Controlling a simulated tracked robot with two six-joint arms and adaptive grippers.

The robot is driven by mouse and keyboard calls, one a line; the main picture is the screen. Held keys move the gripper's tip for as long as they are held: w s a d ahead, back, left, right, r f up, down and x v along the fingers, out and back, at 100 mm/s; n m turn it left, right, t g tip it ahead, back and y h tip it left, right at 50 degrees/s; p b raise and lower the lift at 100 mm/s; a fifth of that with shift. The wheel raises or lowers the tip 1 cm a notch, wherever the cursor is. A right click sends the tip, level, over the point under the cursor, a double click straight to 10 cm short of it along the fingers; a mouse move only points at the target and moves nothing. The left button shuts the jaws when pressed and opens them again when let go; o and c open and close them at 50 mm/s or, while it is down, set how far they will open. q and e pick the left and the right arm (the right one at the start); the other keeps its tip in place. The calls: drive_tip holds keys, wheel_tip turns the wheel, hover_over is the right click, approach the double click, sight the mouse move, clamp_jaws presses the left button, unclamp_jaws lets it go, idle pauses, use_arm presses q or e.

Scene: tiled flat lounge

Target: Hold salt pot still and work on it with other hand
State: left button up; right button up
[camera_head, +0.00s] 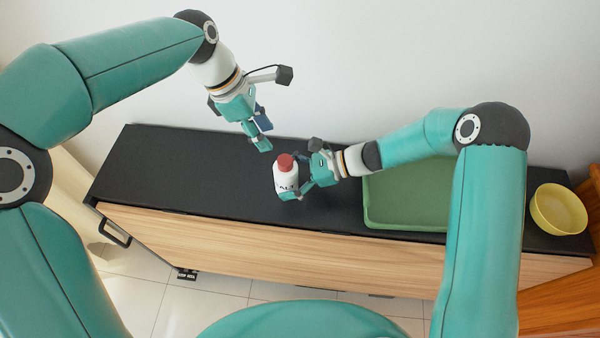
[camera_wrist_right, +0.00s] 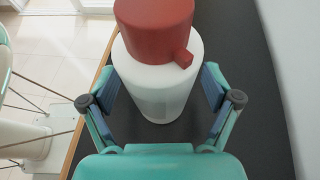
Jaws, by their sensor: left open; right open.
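A small red tab sticks out of the cap's side. My left gripper (camera_head: 262,138) is open and empty, above and left of the pot, pointing down.
A green tray (camera_head: 405,219) lies on the counter right of the pot, partly behind my right arm. A yellow bowl (camera_head: 558,210) stands at the far right end. The black counter (camera_head: 170,175) is clear on the left. A white wall stands behind.

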drive_tip(key=shift+a, duration=0.15)
drive_tip(key=shift+c, duration=0.2)
drive_tip(key=c, duration=1.3)
